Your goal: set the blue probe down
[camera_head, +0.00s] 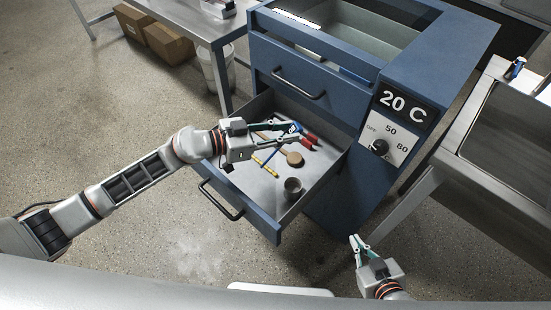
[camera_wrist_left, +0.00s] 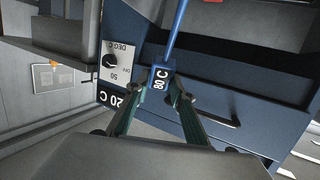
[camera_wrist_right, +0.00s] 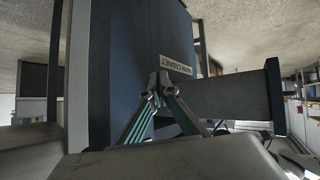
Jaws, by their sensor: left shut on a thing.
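The blue probe (camera_wrist_left: 160,84) has a block marked "80 C" and a thin blue stem. My left gripper (camera_wrist_left: 163,92) is shut on its block. In the head view the left gripper (camera_head: 296,132) is over the open drawer (camera_head: 327,172), with part of the blue probe (camera_head: 290,128) between its fingertips. I cannot tell whether the probe touches anything in the drawer. My right gripper (camera_head: 358,242) is empty and low in front of the blue cabinet; its fingertips meet in the right wrist view (camera_wrist_right: 159,82).
The drawer holds a grey cup (camera_head: 292,188), a round-ended wooden tool (camera_head: 294,158), a yellow rod (camera_head: 265,162) and a red item (camera_head: 311,138). The cabinet (camera_head: 440,62) shows "20 C" above a dial (camera_head: 380,147). A metal sink table (camera_head: 508,140) stands at right.

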